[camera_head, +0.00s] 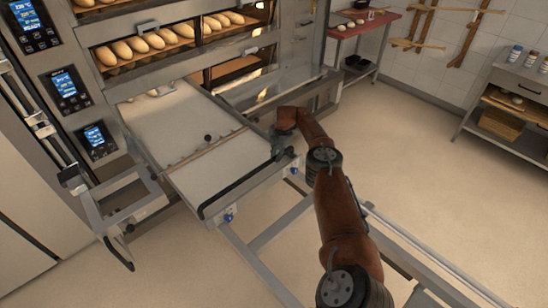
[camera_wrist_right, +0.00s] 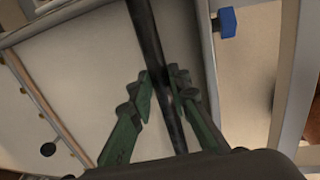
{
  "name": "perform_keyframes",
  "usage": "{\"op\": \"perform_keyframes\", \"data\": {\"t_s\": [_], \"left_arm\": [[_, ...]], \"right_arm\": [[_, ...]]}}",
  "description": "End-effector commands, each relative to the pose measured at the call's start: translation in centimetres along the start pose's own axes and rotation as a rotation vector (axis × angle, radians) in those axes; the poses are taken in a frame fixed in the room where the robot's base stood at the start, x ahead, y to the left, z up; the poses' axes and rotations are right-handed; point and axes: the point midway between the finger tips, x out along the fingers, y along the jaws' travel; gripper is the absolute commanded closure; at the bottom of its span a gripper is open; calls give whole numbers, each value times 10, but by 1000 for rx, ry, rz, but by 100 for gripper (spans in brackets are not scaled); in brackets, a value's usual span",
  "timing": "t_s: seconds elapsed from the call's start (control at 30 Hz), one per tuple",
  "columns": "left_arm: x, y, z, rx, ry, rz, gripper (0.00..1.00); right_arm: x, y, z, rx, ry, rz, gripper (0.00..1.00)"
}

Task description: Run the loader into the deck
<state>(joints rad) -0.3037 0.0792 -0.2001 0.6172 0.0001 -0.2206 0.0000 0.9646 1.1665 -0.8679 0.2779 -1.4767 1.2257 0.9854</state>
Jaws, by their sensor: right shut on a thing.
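The loader (camera_head: 215,165) is a long, pale, flat belt in a metal frame. It slopes up and left in the head view, its far end at the lower deck opening of the oven. A black handle bar (camera_head: 240,186) runs across its near end. My right gripper (camera_head: 279,150) is at the right end of this bar, mostly hidden by my wrist. In the right wrist view, its green fingers (camera_wrist_right: 163,84) lie on either side of the black bar (camera_wrist_right: 147,35) and are shut on it. A few pale pieces (camera_head: 160,90) show at the loader's far end. My left gripper is out of view.
Loaves (camera_head: 145,42) fill the upper decks. Control screens (camera_head: 65,88) line the oven's left side. A metal bracket (camera_head: 125,205) stands left of the loader, and rails (camera_head: 262,240) extend below it. A red-topped table (camera_head: 365,22) stands behind.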

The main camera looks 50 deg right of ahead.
Motion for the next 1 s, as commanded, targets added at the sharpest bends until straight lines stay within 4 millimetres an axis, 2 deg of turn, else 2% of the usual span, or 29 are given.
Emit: {"op": "perform_keyframes", "data": {"t_s": [0.03,0.13,0.17,0.4,0.77,0.97,1.0], "left_arm": [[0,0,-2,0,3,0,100],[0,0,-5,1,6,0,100],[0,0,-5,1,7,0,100],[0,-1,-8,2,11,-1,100],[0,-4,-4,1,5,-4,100],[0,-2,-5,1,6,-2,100],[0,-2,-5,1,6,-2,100]], "right_arm": [[-5,7,1,3,-2,23,100],[-6,7,1,4,0,24,100],[-6,7,1,4,0,25,82],[-4,5,1,4,1,20,66],[-7,3,2,3,1,15,66],[-30,2,3,1,-1,14,66],[-40,3,4,2,-2,17,66]]}}
